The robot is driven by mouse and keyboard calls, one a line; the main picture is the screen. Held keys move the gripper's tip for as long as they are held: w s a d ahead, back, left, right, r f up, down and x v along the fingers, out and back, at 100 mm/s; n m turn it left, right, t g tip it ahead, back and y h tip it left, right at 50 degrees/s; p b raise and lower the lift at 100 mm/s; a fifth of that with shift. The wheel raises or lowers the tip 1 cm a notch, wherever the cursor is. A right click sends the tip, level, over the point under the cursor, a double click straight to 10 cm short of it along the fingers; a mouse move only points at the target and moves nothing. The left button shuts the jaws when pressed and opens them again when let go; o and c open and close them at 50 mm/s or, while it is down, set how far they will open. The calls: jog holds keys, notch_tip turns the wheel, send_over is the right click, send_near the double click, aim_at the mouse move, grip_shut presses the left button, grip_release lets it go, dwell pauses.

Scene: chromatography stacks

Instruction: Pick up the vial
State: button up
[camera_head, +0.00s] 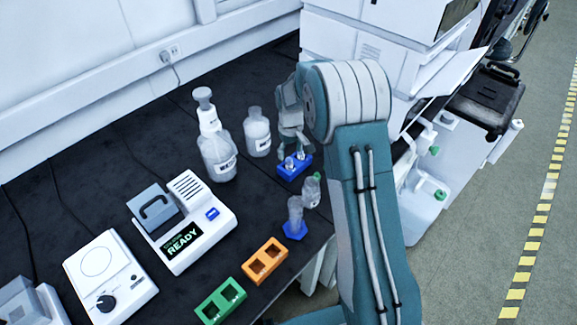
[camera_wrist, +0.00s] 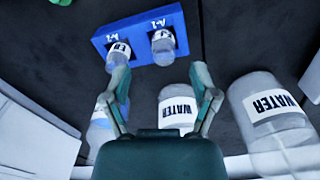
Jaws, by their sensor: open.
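Two small clear vials with white labels stand in a blue two-slot rack (camera_head: 294,172). In the wrist view the rack (camera_wrist: 185,27) is at the top, with the left vial (camera_wrist: 119,53) by my left fingertip and the right vial (camera_wrist: 163,46) between the fingertips, nearer the middle. My gripper (camera_wrist: 158,70) is open, its fingers spread, with nothing held. In the head view my gripper (camera_head: 294,148) hangs just over the rack, and my arm hides part of the area to its right. I cannot tell whether a finger touches the left vial.
Water bottles (camera_head: 217,150) (camera_head: 258,132) stand left of and behind the rack. A smaller bottle (camera_head: 311,190) and a clear container on a blue base (camera_head: 295,228) stand in front. Orange (camera_head: 265,252) and green (camera_head: 207,311) racks and a READY device (camera_head: 181,272) lie nearer. White instruments rise at right.

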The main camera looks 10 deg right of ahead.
aim_at(289, 159)
jog(key=f, duration=0.4)
jog(key=shift+a, duration=0.2)
jog(key=c, duration=0.9)
jog(key=shift+r, duration=0.1)
